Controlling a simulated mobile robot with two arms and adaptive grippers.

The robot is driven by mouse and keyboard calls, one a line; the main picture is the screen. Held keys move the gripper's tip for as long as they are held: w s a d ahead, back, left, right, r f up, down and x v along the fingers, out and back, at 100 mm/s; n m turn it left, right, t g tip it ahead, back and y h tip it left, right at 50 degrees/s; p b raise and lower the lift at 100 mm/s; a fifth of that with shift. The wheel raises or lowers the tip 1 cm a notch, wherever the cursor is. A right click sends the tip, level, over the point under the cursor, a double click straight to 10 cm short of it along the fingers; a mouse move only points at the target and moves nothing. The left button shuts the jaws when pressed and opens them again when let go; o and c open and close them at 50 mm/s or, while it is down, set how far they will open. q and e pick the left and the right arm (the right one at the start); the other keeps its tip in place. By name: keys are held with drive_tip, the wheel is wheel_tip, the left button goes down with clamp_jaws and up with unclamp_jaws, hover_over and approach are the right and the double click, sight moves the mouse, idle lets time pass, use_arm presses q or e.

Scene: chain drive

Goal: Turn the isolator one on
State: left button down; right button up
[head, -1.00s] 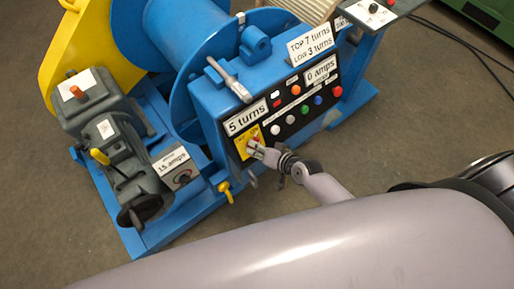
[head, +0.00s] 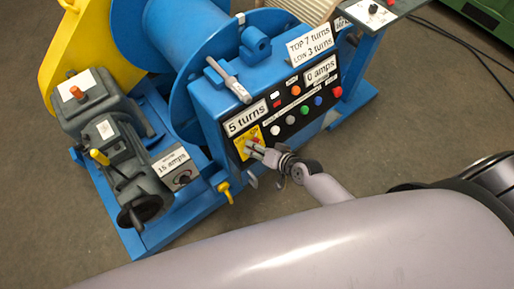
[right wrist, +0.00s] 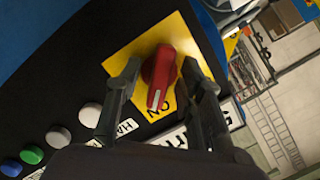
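The isolator one switch is a red knob (right wrist: 160,75) on a yellow plate (right wrist: 182,38) in the right wrist view. A white mark on the knob's end points towards the printed word ON. In the head view the yellow plate (head: 241,149) sits below the "5 turns" label, at the left end of the black panel. My right gripper (right wrist: 161,68) is open. Its fingers stand on either side of the knob with gaps, and the gripper also shows in front of the plate in the head view (head: 256,150). My left gripper is not in view.
The black panel (head: 285,125) has several coloured buttons right of the switch. A yellow handle (head: 225,190) sticks out below the panel's left end. A grey gearbox unit (head: 105,135) stands left, and a blue drum (head: 180,35) behind.

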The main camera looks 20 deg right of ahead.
drive_tip(key=v, duration=1.2)
drive_tip(key=shift+f, duration=0.1)
drive_tip(key=s+d+f+n+g+h, duration=0.1)
drive_tip(key=s+d+f+g+h, duration=0.15)
drive_tip(key=s+f, duration=0.65)
drive_tip(key=s+d+f+n+g+h, duration=0.2)
drive_tip(key=s+d+f, duration=0.15)
drive_tip(key=f, duration=1.15)
drive_tip(key=s+f+n+g, duration=0.2)
drive_tip(key=s+f, duration=0.3)
drive_tip(key=s, duration=0.3)
drive_tip(key=s+f+n+g, duration=0.2)
drive_tip(key=s+f, duration=0.3)
drive_tip(key=s, duration=0.3)
drive_tip(key=shift+s+a+f+h, duration=0.25)
drive_tip(key=shift+a+f+h, duration=0.1)
drive_tip(key=shift+h, duration=0.1)
drive_tip(key=shift+g, duration=0.25)
